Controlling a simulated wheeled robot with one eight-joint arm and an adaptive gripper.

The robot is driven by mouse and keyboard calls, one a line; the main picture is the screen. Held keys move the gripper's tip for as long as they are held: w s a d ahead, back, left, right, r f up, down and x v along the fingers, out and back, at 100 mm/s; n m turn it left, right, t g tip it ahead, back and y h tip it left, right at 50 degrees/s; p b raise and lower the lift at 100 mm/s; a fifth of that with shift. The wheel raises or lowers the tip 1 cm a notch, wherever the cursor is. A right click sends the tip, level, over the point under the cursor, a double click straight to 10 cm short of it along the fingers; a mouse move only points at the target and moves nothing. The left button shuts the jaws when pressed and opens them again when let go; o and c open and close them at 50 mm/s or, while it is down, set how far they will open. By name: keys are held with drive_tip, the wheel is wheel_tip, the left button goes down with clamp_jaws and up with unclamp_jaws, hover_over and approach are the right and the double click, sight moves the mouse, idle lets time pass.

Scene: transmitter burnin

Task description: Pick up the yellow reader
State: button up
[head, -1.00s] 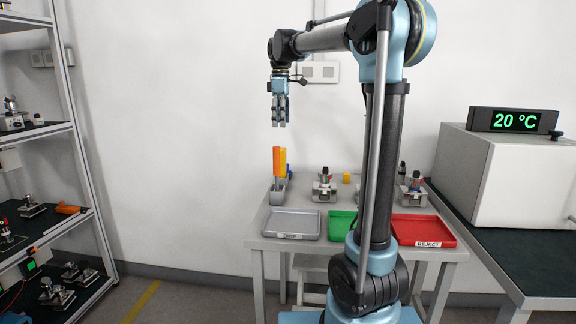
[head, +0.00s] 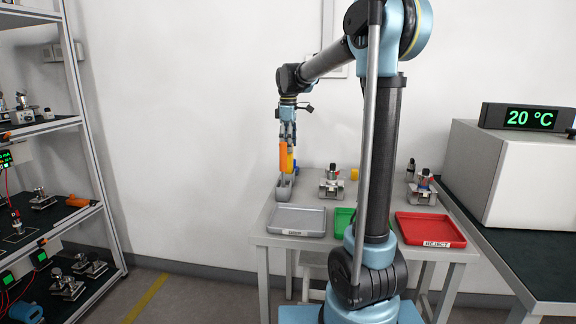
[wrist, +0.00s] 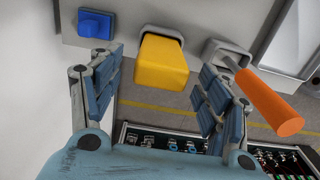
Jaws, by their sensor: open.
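The yellow reader (wrist: 162,64) stands upright in a grey holder, between my spread fingers in the wrist view. In the head view the reader (head: 291,162) is partly hidden behind an orange handle (head: 283,157). My gripper (head: 288,142) points down at the top of the reader, open and empty. In the wrist view my gripper (wrist: 161,66) has one finger on each side of the reader, with gaps showing. I cannot tell how far down the fingers reach along it.
The orange-handled tool (wrist: 270,105) stands close beside my right finger, and a blue item (wrist: 96,24) is near the left one. A grey tray (head: 297,221), a green tray (head: 344,220) and a red reject tray (head: 430,229) line the table front. Metal fixtures (head: 331,183) stand behind.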

sight(289, 157)
drive_tip(key=shift+d+f, duration=0.2)
drive_tip(key=shift+f, duration=2.6)
drive_tip(key=c, duration=1.1)
